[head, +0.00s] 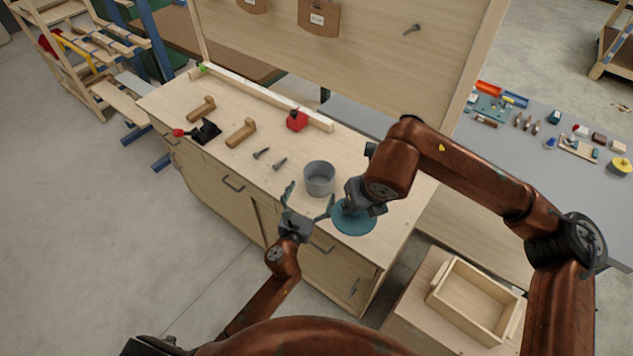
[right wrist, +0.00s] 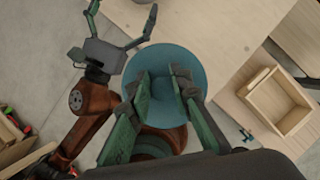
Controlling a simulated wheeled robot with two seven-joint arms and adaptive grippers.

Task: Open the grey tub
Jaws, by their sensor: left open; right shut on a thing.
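The grey tub (head: 319,180) stands upright on the wooden workbench, its top open and its inside showing. A round teal lid (head: 355,222) is apart from it, to its right near the bench's front edge. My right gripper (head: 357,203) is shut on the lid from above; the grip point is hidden. In the right wrist view the lid (right wrist: 191,62) lies beneath the two fingers (right wrist: 165,88). My left gripper (head: 309,203) is open and empty, just in front of the tub. It also shows in the right wrist view (right wrist: 122,25).
On the workbench (head: 290,190) are two screws (head: 270,158), a red block (head: 297,120), wooden pieces (head: 241,132) and a black tool with a red handle (head: 205,131). A backboard (head: 365,50) rises behind. A wooden box (head: 477,295) stands at the lower right.

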